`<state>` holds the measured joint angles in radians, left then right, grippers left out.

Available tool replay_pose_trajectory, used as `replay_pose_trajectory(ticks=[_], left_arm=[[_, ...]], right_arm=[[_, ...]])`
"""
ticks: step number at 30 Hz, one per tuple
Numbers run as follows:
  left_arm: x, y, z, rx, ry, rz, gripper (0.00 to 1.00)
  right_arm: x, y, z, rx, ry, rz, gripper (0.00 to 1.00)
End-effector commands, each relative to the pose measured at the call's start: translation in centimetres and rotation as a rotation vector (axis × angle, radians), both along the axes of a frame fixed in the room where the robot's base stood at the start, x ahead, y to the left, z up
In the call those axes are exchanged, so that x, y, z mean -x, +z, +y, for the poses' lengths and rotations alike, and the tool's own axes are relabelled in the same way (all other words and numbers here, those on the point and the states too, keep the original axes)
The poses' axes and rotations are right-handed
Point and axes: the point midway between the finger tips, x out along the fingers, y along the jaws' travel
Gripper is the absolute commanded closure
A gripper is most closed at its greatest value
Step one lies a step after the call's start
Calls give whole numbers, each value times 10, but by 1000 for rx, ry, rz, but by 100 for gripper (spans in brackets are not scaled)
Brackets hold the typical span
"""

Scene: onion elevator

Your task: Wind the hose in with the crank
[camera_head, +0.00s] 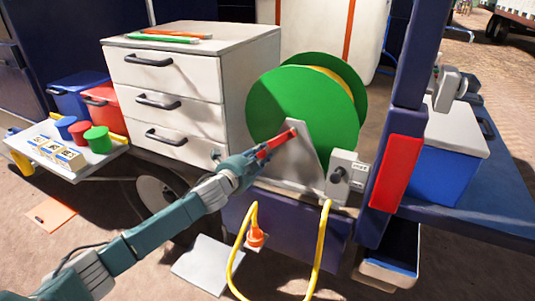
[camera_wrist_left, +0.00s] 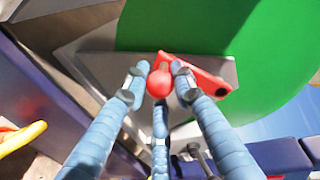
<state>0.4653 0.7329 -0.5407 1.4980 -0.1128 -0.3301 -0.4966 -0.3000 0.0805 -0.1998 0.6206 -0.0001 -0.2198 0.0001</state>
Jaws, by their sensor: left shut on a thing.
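The green hose reel (camera_head: 300,103) stands on the truck bed beside the drawers, with yellow hose wound behind its front disc. Its red crank (camera_head: 279,142) points down-left from the hub. In the left wrist view, the crank arm (camera_wrist_left: 205,75) ends in a round red knob (camera_wrist_left: 160,83). My left gripper (camera_head: 257,158) is shut on this knob, with its fingers (camera_wrist_left: 160,78) around it. The yellow hose (camera_head: 325,240) hangs in a loop below the reel, and an orange end piece (camera_head: 255,237) hangs at its left. My right gripper is not in view.
A grey box with a black knob (camera_head: 338,174) sits right of the reel stand. A white drawer cabinet (camera_head: 175,70) stands left. A red panel (camera_head: 397,172) on a dark post and a blue cooler (camera_head: 440,165) stand right. A side shelf with cups (camera_head: 98,139) is far left.

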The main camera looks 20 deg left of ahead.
Motion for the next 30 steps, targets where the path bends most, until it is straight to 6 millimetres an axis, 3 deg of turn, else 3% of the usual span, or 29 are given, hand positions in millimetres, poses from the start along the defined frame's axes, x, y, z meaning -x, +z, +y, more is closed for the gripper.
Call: replay_pose_trajectory(ticks=[1, 15, 30], left_arm=[[0, 9, 5, -50, 4, 0, 100], [-1, 47, 23, -471, 4, -15, 100], [-2, 69, 25, -708, 5, -26, 100]], right_arm=[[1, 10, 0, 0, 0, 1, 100], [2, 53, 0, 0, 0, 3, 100], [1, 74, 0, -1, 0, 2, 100]])
